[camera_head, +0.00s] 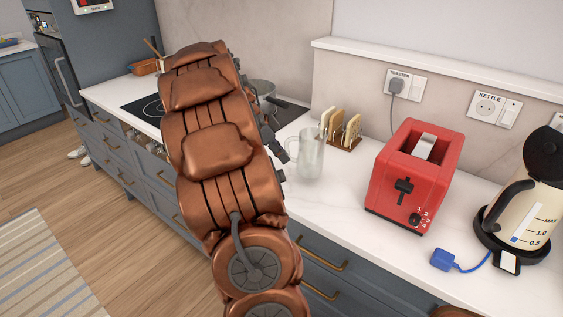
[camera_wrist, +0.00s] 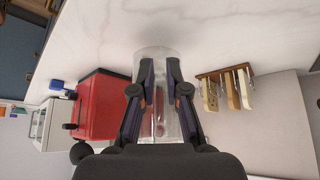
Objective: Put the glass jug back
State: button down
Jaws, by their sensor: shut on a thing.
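The clear glass jug (camera_head: 311,158) is upright at the counter, left of the red toaster, with its handle toward the left in the head view. In the wrist view the glass jug (camera_wrist: 158,58) lies between the two dark fingers. My gripper (camera_wrist: 154,92) is shut on it. In the head view my copper arm hides most of the gripper, and only dark finger parts (camera_head: 279,150) show beside the jug. I cannot tell whether the jug's base touches the counter.
The red toaster (camera_head: 413,178) stands right of the jug, and a toast rack (camera_head: 341,131) with slices stands behind it. A kettle (camera_head: 527,195) and a blue plug (camera_head: 442,259) are at the right. A pot (camera_head: 263,88) and the hob (camera_head: 146,109) are at the left. Counter (camera_head: 345,205) before the jug is clear.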

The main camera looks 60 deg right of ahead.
jog(key=shift+d+f+p, duration=0.15)
jog(key=shift+f+p, duration=0.3)
jog(key=shift+f, duration=0.35)
jog(key=shift+d+f+p, duration=0.1)
jog(key=shift+f+p, duration=0.35)
jog(key=shift+f, duration=0.55)
jog(key=shift+f, duration=0.1)
jog(key=c, duration=1.2)
grip_release()
jog(key=b+v, duration=0.3)
jog(key=v, duration=0.9)
jog(key=shift+b, duration=0.35)
